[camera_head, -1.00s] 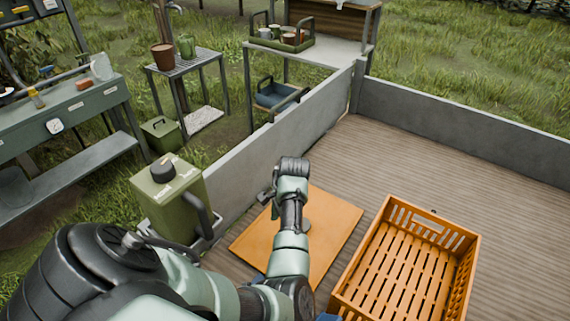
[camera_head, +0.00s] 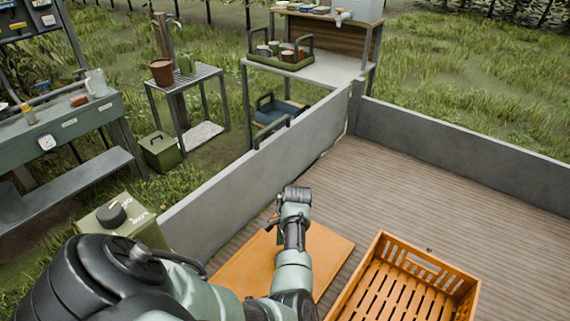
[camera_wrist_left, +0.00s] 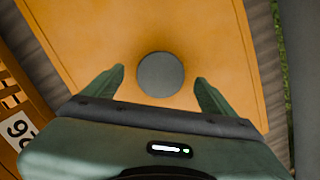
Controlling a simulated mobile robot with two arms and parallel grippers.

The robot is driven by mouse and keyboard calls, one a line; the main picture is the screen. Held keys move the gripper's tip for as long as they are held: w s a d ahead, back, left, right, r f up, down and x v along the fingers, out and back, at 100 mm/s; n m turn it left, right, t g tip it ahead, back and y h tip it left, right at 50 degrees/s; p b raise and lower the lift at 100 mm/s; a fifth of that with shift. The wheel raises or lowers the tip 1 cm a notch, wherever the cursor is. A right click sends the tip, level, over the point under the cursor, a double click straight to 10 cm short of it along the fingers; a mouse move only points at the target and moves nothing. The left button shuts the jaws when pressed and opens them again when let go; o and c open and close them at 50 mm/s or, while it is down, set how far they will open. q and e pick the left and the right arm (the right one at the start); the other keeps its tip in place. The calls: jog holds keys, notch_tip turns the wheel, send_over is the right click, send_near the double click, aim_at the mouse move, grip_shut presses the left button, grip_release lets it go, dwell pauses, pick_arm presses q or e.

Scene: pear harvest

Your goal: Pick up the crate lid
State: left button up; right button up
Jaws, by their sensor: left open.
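The crate lid (camera_head: 333,247) is a flat orange panel lying on the slatted floor, partly covered by my left arm in the head view. In the left wrist view the lid (camera_wrist_left: 217,35) fills most of the picture, with a round grey knob (camera_wrist_left: 160,74) on it. My left gripper (camera_wrist_left: 159,77) is open over the lid, one finger on each side of the knob, not visibly touching it. The exact height of the fingertips cannot be told. In the head view the fingertips and the knob are hidden by my arm. My right gripper is out of view.
An orange slatted crate (camera_head: 375,262) stands right of the lid, apparently empty. A low grey wall (camera_head: 240,178) runs along the left, with a green canister (camera_head: 135,222) beyond it. Floor (camera_head: 420,195) behind the crate is clear.

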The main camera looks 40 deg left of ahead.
pick_arm(q)
jog(key=shift+f, duration=0.7)
jog(key=shift+a+f, duration=0.1)
jog(key=shift+f, duration=0.2)
jog(key=c, duration=1.8)
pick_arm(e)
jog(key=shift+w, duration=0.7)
pick_arm(q)
jog(key=shift+r, duration=0.1)
